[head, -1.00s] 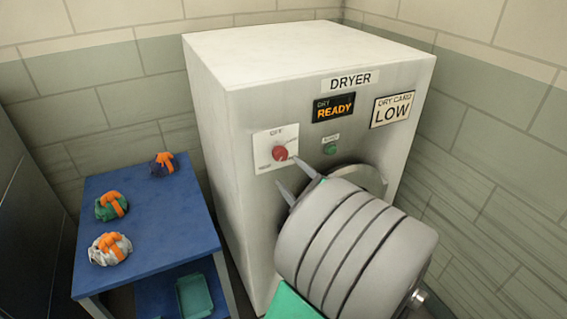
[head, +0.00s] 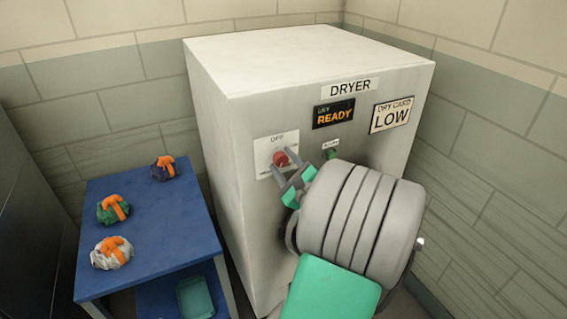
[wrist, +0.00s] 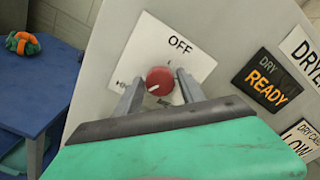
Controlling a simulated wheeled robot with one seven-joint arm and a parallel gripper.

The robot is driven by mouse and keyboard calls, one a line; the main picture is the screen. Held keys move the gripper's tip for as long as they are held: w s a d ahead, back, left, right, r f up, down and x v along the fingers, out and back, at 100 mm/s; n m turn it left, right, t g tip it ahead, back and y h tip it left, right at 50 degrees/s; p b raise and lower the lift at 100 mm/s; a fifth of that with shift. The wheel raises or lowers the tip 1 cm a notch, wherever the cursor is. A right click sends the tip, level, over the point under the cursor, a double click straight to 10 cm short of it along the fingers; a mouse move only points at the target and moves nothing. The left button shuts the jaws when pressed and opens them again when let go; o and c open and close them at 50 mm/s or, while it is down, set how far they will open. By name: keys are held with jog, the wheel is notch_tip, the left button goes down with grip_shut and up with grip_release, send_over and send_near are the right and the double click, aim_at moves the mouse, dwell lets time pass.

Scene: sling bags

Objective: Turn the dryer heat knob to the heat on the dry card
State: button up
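The dryer (head: 240,160) has a red round heat knob (head: 281,158) on a white dial plate (head: 264,150) on its front. The dry card (head: 390,113) at the upper right reads LOW. In the wrist view the knob (wrist: 159,80) sits between the two fingertips of my gripper (wrist: 157,88), with OFF printed above it and its white mark toward the lower left. In the head view my gripper (head: 288,168) is at the knob, one finger on each side. The fingers are apart; I cannot tell whether they touch the knob.
The display (head: 333,113) reads READY. A green button (head: 329,153) is right of the knob, close to my gripper. A blue table (head: 150,225) at the left holds three bundles with orange straps, and a teal tray (head: 195,298) is on its lower shelf.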

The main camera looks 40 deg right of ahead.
grip_shut()
dwell(0.5)
